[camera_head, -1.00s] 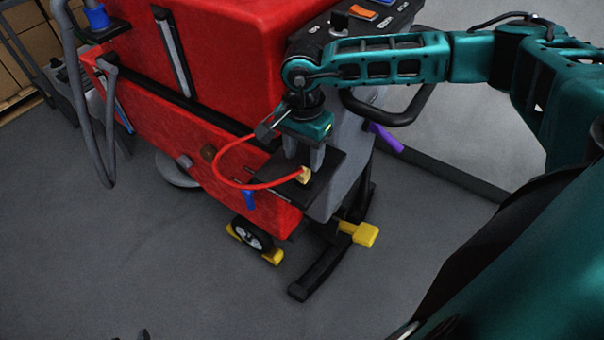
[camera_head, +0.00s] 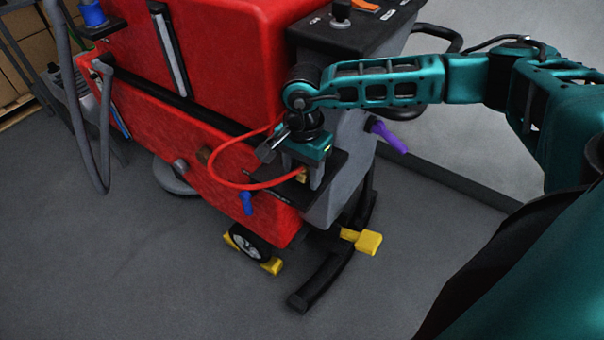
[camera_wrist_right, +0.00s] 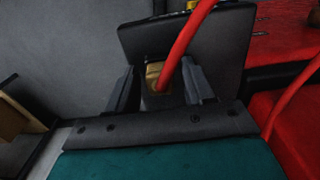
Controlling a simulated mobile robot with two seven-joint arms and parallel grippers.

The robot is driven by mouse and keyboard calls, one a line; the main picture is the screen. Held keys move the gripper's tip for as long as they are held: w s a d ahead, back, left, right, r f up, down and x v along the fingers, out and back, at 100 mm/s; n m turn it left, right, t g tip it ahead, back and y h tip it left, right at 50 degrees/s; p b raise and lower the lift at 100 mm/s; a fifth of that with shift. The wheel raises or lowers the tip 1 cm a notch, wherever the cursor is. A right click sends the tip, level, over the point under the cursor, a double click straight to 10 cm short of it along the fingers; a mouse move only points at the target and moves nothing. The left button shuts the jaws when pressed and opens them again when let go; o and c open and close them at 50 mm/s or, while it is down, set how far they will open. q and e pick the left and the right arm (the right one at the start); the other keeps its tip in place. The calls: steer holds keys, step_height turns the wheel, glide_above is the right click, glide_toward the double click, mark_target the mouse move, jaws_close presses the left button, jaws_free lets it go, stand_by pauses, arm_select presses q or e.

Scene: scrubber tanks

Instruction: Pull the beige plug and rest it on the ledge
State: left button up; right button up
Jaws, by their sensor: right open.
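The beige plug (camera_head: 301,176) is on the black ledge (camera_head: 283,192) at the corner of the red machine, with a red cable (camera_head: 228,184) running from it. In the right wrist view the plug (camera_wrist_right: 155,76) shows between the fingers of my right gripper (camera_wrist_right: 160,88), and the cable rises in front of it. A dark block shows just below the plug; I cannot tell whether the plug is seated in a socket. My right gripper (camera_head: 302,180) points down around the plug and is open, with a gap to the finger on each side. My left gripper is out of view.
The red scrubber (camera_head: 235,60) fills the upper middle. A purple handle (camera_head: 388,136) sticks out to its right, a blue lever (camera_head: 247,203) hangs below the cable, and a yellow pedal (camera_head: 362,241) is near the floor. The grey floor in front is clear.

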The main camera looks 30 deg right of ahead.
mark_target(304, 169)
stand_by(0.8)
jaws_close()
stand_by(0.5)
steer(key=shift+r, duration=0.1)
steer(key=shift+w+r+p, duration=0.3)
steer(key=shift+r+p, duration=0.15)
steer(key=shift+r, duration=0.45)
steer(key=shift+s+r+p, duration=0.35)
steer(key=shift+r, duration=0.25)
steer(key=shift+r+p, duration=1.05)
steer(key=shift+r, duration=0.4)
